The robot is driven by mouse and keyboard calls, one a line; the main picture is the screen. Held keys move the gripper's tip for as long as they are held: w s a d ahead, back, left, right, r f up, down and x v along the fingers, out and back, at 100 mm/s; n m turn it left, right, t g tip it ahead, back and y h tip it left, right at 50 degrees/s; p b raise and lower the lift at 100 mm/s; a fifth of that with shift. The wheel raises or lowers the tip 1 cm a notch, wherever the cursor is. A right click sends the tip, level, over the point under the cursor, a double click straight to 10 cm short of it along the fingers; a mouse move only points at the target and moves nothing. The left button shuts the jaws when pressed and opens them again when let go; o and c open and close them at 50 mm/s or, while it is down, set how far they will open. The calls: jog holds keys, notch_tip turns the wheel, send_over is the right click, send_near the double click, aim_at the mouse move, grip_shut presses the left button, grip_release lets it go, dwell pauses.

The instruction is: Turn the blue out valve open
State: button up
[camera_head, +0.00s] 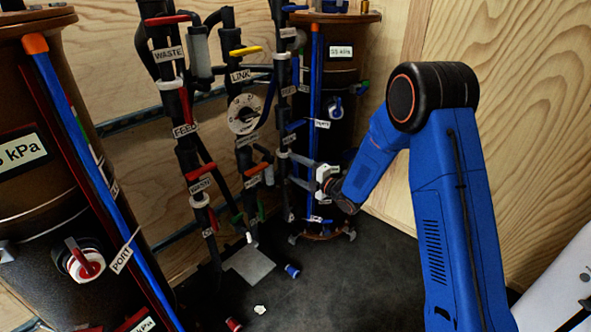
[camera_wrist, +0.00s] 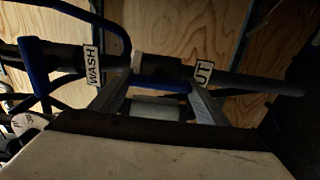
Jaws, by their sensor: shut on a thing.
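My gripper (camera_head: 290,168) reaches in from the right in the camera_head view, against the dark vertical pipe in front of the right-hand tank. In the camera_wrist view my gripper (camera_wrist: 158,88) has its two grey fingers on either side of a blue valve handle (camera_wrist: 162,86), shut on it. The handle lies across the gap between the fingers. A white label (camera_wrist: 203,73) beside it reads "UT", its first letter hidden by a finger. In the camera_head view the gripped handle is too small and covered to make out.
A WASH label (camera_wrist: 92,65) and another blue handle (camera_wrist: 35,75) sit farther along the pipe. The left tank (camera_head: 30,200) and right tank (camera_head: 345,90) flank several labelled pipes with coloured handles. A blue cup (camera_head: 292,271) lies on the dark floor.

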jog(key=shift+f, duration=0.1)
dwell(0.4)
jog(key=o, duration=1)
jog(key=shift+o, duration=0.2)
jog(key=v, duration=1.7)
jog(key=shift+s+d, duration=0.2)
